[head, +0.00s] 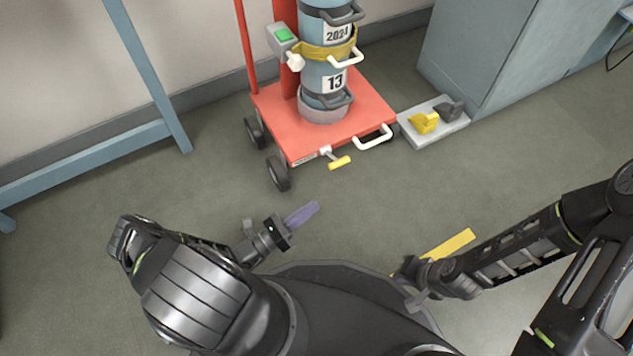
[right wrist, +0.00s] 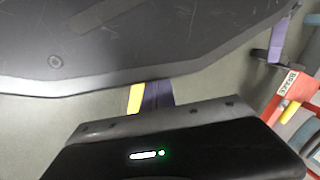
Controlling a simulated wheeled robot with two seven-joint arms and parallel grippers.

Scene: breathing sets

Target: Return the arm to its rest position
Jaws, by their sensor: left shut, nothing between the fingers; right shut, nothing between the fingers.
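My left gripper (head: 302,214) is at the lower middle of the head view. Its purple fingers are together and empty, pointing up and right over bare floor toward the trolley. A purple finger also shows at the upper right of the right wrist view (right wrist: 277,42). My right gripper (head: 414,290) is at the lower right of the head view, close beside my dark base. Its fingers are hard to make out there; a dark strip in the right wrist view (right wrist: 158,96) seems to be its shut fingers. It holds nothing.
A red trolley (head: 362,112) carries a blue-grey cylinder (head: 327,78) marked 13. A grey pedal plate (head: 444,132) lies by a cabinet (head: 495,50). A blue frame (head: 145,70) stands at left. A yellow strip (head: 450,244) shows by my right gripper. Floor between is clear.

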